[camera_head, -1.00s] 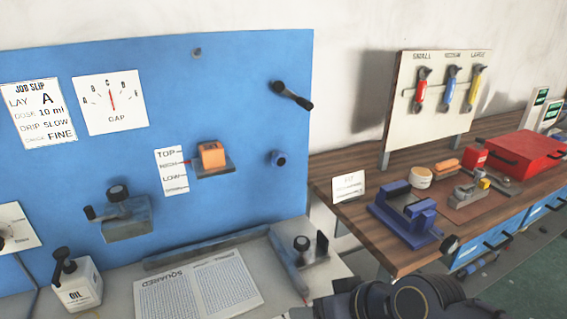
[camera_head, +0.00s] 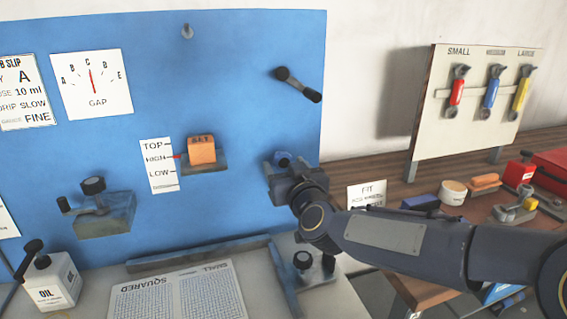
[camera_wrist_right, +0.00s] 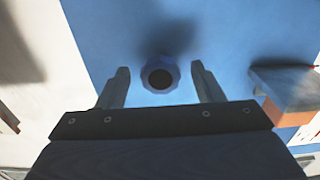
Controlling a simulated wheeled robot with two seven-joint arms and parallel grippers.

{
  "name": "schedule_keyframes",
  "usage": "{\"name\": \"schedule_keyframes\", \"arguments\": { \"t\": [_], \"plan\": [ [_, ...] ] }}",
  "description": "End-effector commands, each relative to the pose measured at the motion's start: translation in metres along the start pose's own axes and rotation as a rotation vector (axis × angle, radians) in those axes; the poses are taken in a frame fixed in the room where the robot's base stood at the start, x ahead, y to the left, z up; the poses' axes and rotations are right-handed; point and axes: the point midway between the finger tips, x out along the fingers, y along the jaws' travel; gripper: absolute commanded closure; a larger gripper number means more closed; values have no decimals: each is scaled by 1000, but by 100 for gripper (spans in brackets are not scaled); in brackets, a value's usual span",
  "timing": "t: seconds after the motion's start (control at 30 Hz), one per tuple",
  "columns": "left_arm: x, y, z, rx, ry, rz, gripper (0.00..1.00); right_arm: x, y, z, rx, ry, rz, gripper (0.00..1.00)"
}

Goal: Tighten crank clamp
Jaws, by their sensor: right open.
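A black-handled crank (camera_head: 298,84) is on the upper right of the blue board (camera_head: 230,60), its handle slanting down to the right. A second small crank (camera_head: 85,195) sits on a grey block on the board's left side. My right gripper (camera_head: 284,176) is at the board's lower right, in front of a small blue knob (camera_head: 283,158). In the right wrist view the open fingers stand on either side of this round knob (camera_wrist_right: 160,78), with gaps to both. I cannot tell which crank is the clamp's. My left gripper is not in view.
An orange block (camera_head: 202,149) on a grey ledge sticks out left of my right gripper. A black-knobbed bench fixture (camera_head: 303,262) is below it. An oil can (camera_head: 52,282) stands at lower left. A tool panel (camera_head: 480,100) stands on the wooden table at right.

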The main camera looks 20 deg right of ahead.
Motion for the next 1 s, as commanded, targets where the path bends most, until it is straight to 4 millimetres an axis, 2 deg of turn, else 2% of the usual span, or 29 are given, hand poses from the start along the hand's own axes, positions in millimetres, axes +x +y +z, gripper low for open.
{"name": "schedule_keyframes", "arguments": {
  "t": [0.1, 0.2, 0.53, 0.87, 1.0],
  "plan": [
    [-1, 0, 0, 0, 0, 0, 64, 16, 0, 0, 0, -1, -1, 39],
    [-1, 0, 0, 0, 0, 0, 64, 24, 0, 0, 0, -1, -1, 39],
    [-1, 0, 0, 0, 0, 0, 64, 28, 0, 0, 0, -1, -1, 39],
    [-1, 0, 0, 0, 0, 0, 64, 28, 0, 0, 0, -1, -1, 82],
    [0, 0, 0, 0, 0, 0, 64, 28, 0, 0, 3, 0, -1, 84]
  ]
}}
